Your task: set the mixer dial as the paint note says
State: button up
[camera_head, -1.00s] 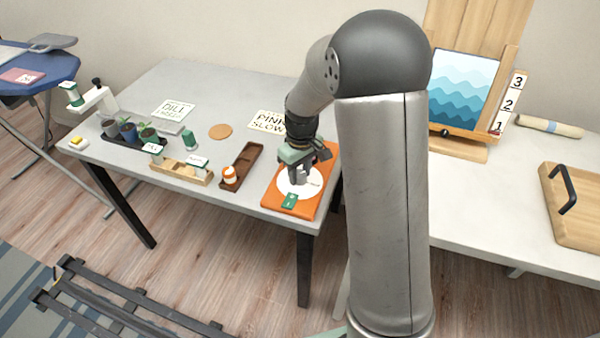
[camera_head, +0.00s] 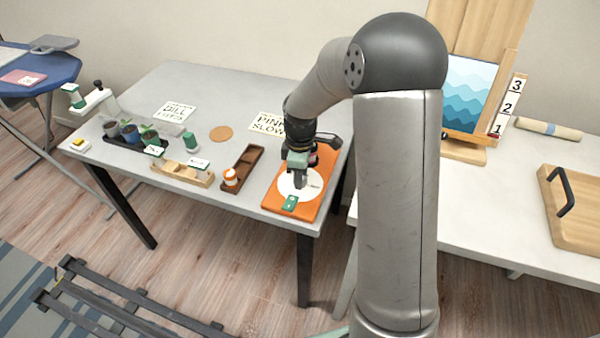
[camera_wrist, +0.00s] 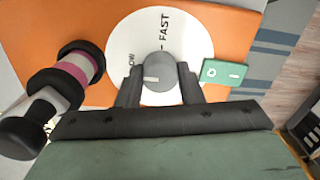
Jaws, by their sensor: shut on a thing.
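The mixer is an orange base (camera_head: 272,199) on the grey table, with a white dial disc (camera_head: 285,188) and a green switch (camera_head: 290,203) at its front. My gripper (camera_head: 299,181) points down over the disc. In the wrist view its two dark fingers (camera_wrist: 158,88) are shut on the sides of a grey dial knob (camera_wrist: 158,66). A pale pointer mark on the knob points left in that view. The disc reads FAST above the knob and partly hidden letters "OW" to its left. The paint note (camera_head: 268,123) behind reads PINK SLOW.
A pink-banded cylinder with black ends (camera_wrist: 72,72) stands close to my gripper in the wrist view. A brown tray (camera_head: 250,158) with an orange-and-white jar (camera_head: 231,177) lies left of the mixer. Another note (camera_head: 175,112), seed pots (camera_head: 130,132) and a wooden rack (camera_head: 180,174) are further left.

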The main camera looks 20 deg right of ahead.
jog(key=shift+r, duration=0.1)
dwell(0.4)
jog(key=o, duration=1)
jog(key=shift+c, duration=0.2)
notch_tip(320, 180, up, 17)
jog(key=shift+w+r+p, duration=0.2)
jog(key=shift+w+p, duration=0.1)
jog(key=shift+p, duration=0.15)
jog(key=shift+s, duration=0.1)
jog(key=s+a+f+m+p, duration=0.1)
jog(key=s+m+p, duration=0.3)
jog(key=s+m, duration=0.9)
jog(key=s, duration=1.3)
jog(key=shift+f+t, duration=0.3)
jog(key=shift+t, duration=0.1)
